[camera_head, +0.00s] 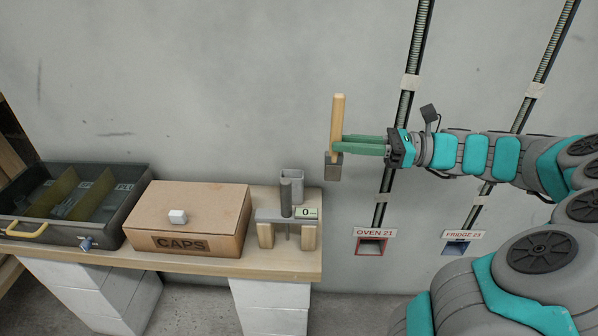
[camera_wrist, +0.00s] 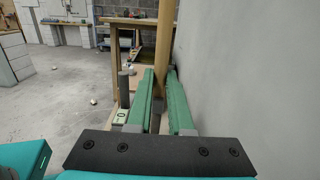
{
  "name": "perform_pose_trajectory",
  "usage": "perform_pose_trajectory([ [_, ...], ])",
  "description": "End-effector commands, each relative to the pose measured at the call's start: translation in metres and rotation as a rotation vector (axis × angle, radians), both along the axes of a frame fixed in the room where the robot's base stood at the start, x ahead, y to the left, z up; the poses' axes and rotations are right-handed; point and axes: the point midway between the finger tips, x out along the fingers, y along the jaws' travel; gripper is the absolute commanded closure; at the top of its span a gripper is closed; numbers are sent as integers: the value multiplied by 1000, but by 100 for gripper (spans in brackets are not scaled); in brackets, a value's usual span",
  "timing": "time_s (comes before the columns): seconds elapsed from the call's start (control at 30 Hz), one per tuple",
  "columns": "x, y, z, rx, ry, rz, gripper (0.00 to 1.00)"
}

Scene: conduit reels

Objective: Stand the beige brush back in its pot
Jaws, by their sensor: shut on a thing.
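The beige brush (camera_head: 338,115) is upright in the head view, with its beige handle up and a grey block at its lower end. My gripper (camera_head: 340,145) has its green fingers shut on the handle, just above the block, in the air right of the bench end. In the wrist view the handle (camera_wrist: 163,45) rises between the green fingers (camera_wrist: 161,80). An open square grey pot (camera_head: 292,175), which looks like the brush's pot, stands at the bench's back right, left of and below the brush. A dark cylinder partly hides it. Its inside is hard to see.
A grey stand (camera_head: 284,216) with a dark upright cylinder (camera_head: 285,197) and a display reading 0 is in front of the pot. A CAPS box (camera_head: 190,205) with a white block on it and a dark divided tray (camera_head: 122,225) stand further left. Two wall conduits rise behind my arm.

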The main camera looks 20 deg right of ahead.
Motion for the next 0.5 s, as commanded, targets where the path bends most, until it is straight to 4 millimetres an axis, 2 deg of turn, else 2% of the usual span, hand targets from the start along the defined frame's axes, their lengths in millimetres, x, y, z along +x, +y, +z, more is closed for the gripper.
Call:
perform_pose_trajectory([
  [0.03, 10, 10, 0, 0, 1, 7, 100],
  [0.2, 43, 33, 0, 0, 0, 5, 100],
  [0.5, 92, 70, 0, 0, 0, 6, 100],
])
